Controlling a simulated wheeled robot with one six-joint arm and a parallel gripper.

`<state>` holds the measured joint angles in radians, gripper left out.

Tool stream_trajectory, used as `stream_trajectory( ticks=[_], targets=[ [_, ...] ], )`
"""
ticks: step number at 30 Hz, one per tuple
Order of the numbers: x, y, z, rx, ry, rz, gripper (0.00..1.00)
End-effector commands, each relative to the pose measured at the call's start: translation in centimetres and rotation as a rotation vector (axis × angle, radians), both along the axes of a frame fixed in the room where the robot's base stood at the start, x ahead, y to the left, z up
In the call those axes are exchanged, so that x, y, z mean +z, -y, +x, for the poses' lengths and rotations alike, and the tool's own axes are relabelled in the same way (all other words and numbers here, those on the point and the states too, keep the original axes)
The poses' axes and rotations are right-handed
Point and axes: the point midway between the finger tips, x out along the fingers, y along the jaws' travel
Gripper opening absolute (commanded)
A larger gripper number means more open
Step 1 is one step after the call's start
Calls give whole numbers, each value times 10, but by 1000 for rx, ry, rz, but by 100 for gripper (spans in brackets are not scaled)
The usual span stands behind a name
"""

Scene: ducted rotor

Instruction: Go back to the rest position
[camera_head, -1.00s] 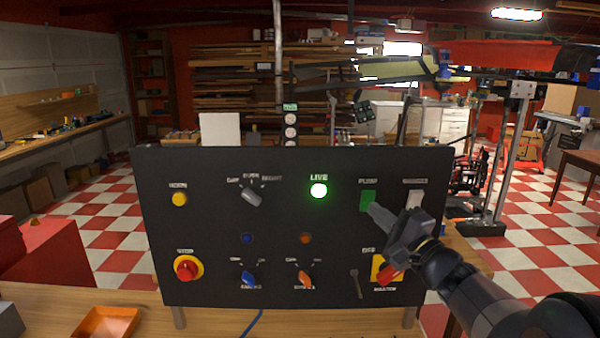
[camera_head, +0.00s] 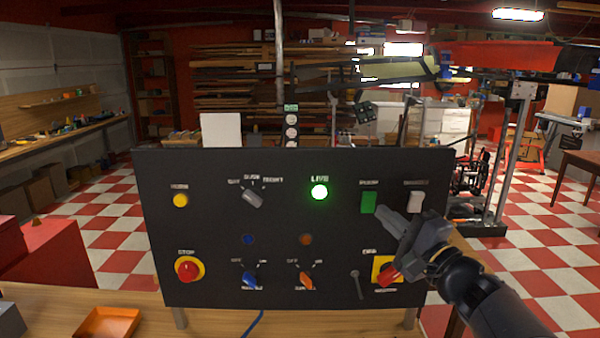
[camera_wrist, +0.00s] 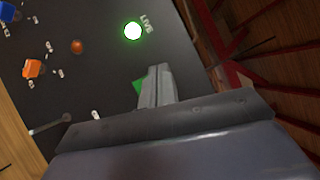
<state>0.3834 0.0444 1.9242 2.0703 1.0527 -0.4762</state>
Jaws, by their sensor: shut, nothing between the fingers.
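My gripper (camera_head: 385,213) is shut and empty in front of the right part of a black control panel. Its tips are just below and right of the green switch (camera_head: 368,202), apart from it in the head view. In the wrist view my gripper (camera_wrist: 156,78) partly covers the green switch (camera_wrist: 138,87). My arm reaches in from the lower right and stands before the red handle (camera_head: 388,273) on its yellow plate. The lamp marked LIVE (camera_head: 319,192) glows green.
The panel (camera_head: 280,225) stands on a wooden bench (camera_head: 215,325). It carries a red stop button (camera_head: 187,269), a blue knob (camera_head: 250,279), an orange knob (camera_head: 306,281) and a white switch (camera_head: 415,201). An orange tray (camera_head: 107,323) lies at front left. Checkered floor is open on both sides.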

Motion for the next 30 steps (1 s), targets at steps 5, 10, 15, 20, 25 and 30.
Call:
stream_trajectory(
  ticks=[5,10,15,20,25,30],
  targets=[
    [-6,0,11,2,-3,3,0],
    [-17,0,33,2,-3,2,0],
    [-29,0,56,1,-2,1,0],
    [-29,0,52,2,4,-2,0],
    [-29,0,51,1,4,-2,0],
    [-16,0,36,-2,4,-2,0]
  ],
)
